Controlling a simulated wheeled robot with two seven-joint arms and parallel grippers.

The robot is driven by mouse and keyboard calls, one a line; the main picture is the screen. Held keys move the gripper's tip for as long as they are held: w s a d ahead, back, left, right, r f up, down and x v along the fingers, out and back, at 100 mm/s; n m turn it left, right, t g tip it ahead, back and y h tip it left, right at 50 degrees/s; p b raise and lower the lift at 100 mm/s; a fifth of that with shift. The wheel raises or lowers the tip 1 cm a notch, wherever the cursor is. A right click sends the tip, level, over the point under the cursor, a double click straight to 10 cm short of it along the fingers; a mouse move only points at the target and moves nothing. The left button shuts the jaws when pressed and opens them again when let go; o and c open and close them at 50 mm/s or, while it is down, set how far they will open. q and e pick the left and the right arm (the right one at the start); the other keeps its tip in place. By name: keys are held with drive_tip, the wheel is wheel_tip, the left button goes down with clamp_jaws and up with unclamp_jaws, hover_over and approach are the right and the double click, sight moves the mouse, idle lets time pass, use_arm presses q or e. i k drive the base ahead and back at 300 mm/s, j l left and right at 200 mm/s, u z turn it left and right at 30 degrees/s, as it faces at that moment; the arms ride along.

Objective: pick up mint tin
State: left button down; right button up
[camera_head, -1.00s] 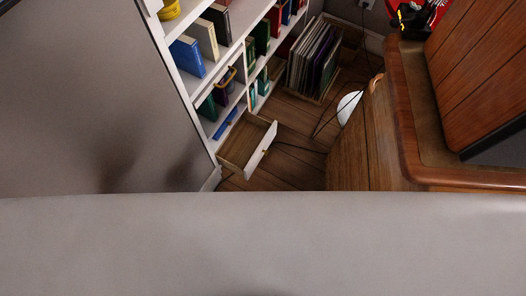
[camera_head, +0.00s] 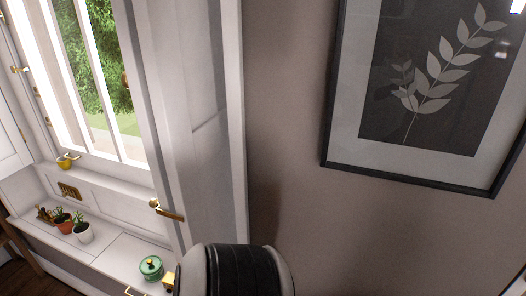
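A dark rounded part of my own arm fills the bottom middle, close to the camera and just right of the tin. Neither gripper shows, and nothing holds the tin.
A small yellow object (camera_head: 168,280) is beside the tin, partly hidden by my arm. Two potted plants (camera_head: 83,233) stand further left on the ledge (camera_head: 112,252). A white window panel with a brass handle (camera_head: 166,210) rises behind. A framed leaf picture (camera_head: 425,90) hangs on the right wall.

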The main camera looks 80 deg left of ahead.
sight(156, 277)
drive_tip(key=u, duration=3.55)
drive_tip(key=z, duration=0.4)
drive_tip(key=i+j+z, duration=0.15)
drive_tip(key=j+z, duration=0.2)
drive_tip(key=i+j+z, duration=0.1)
drive_tip(key=j+z, duration=0.2)
drive_tip(key=i+j+z, duration=0.1)
drive_tip(key=j+z, duration=0.25)
